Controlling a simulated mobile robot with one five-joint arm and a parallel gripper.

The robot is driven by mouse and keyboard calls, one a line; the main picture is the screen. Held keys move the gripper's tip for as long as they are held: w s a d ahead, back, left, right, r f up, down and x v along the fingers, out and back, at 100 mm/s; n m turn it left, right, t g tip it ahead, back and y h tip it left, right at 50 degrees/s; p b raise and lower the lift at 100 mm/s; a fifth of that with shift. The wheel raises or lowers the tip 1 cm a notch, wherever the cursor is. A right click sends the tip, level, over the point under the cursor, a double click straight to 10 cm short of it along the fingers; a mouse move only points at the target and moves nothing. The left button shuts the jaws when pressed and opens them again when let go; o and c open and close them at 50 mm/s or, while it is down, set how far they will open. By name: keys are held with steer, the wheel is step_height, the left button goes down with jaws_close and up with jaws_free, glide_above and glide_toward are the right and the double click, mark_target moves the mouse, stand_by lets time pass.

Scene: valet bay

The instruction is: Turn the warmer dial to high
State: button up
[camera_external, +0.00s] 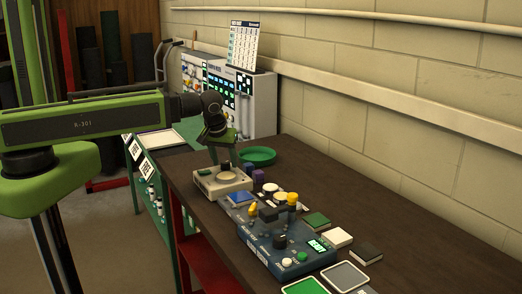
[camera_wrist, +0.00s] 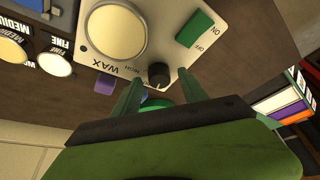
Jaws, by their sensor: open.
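The wax warmer (camera_external: 207,187) is a beige box on the dark bench. In the wrist view the warmer (camera_wrist: 99,46) shows a round cream wax pot (camera_wrist: 117,32), a green on/off switch (camera_wrist: 195,28) and a small black dial (camera_wrist: 158,72). Small lettering, seemingly "HIGH", is printed beside the dial. The dial's pointer is too small to read. My gripper (camera_external: 223,160) points down over the warmer. In the wrist view my gripper (camera_wrist: 161,79) is open, its two green fingers on either side of the dial. I cannot tell whether they touch it.
A green dish (camera_external: 258,156) and small blue and purple blocks (camera_external: 249,170) sit behind the warmer. A blue-grey control box (camera_external: 285,255) with knobs stands nearer on the bench, beside several pads. A grey cabinet (camera_external: 262,100) stands at the bench's far end.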

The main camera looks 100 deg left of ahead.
steer(key=n, duration=0.1)
steer(key=n+g, duration=0.1)
steer(key=n, duration=0.1)
steer(key=shift+w+a+n, duration=0.15)
steer(key=shift+w+n, duration=0.15)
steer(key=w+p+v, duration=0.1)
steer(key=p+v, duration=1.6)
steer(key=v, duration=0.2)
steer(key=w+d+f+m+b, duration=0.1)
steer(key=w+d+f+b, duration=0.2)
steer(key=d, duration=0.3)
steer(key=w+d+f+m+b, duration=0.2)
steer(key=w+d+f+b, duration=0.1)
steer(key=d, duration=0.4)
steer(key=w+d+f+m+t+b, duration=0.1)
steer(key=w+d+f+b, duration=0.2)
steer(key=d+f+b, duration=0.2)
steer(key=shift+w+d+f+m+h, duration=0.35)
steer(key=shift+d+f, duration=0.25)
steer(key=shift+d, duration=0.45)
